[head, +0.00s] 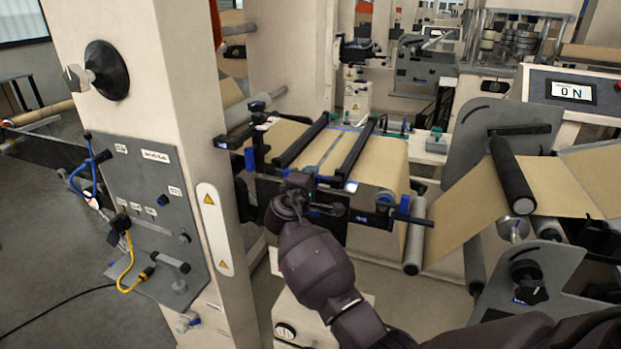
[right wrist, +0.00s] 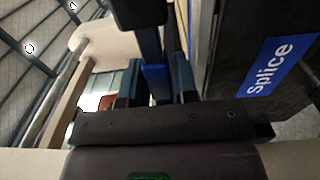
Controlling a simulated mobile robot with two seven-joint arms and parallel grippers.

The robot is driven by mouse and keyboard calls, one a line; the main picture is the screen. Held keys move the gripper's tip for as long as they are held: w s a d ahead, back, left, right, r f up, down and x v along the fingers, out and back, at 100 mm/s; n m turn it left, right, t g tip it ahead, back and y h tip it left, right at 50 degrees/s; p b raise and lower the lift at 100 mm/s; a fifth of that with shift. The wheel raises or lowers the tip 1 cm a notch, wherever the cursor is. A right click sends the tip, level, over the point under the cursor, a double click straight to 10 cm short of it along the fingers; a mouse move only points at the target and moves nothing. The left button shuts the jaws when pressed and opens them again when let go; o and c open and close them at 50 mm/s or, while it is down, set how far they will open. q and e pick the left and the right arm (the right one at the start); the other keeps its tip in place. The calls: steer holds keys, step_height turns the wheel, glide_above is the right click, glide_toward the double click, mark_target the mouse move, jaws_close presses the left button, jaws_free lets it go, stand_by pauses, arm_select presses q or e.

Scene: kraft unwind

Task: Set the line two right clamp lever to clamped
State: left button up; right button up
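The splice table (head: 345,190) stands in the middle of the head view, with two dark clamp bars, the left one (head: 302,140) and the right one (head: 355,152), across the brown web. My right gripper (head: 290,190) is at the table's front left, below the bars' near ends; its fingers are mostly hidden there. In the right wrist view, the gripper (right wrist: 157,82) has its two fingers apart, with a dark and blue lever-like part (right wrist: 155,80) between or just beyond them. I cannot tell whether they touch it, or which clamp lever it is. My left gripper is out of view.
A blue "splice" label (right wrist: 269,66) sits on a dark panel close to the right finger. A pale column (head: 150,60) with a grey panel (head: 150,195) stands left. A blue handle (head: 413,217) and roller (head: 415,247) stick out right.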

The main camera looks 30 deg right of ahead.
steer(key=o, duration=0.3)
steer(key=b+v, duration=0.1)
steer(key=v, duration=0.9)
steer(key=shift+s+a, duration=0.25)
steer(key=shift+a, duration=0.05)
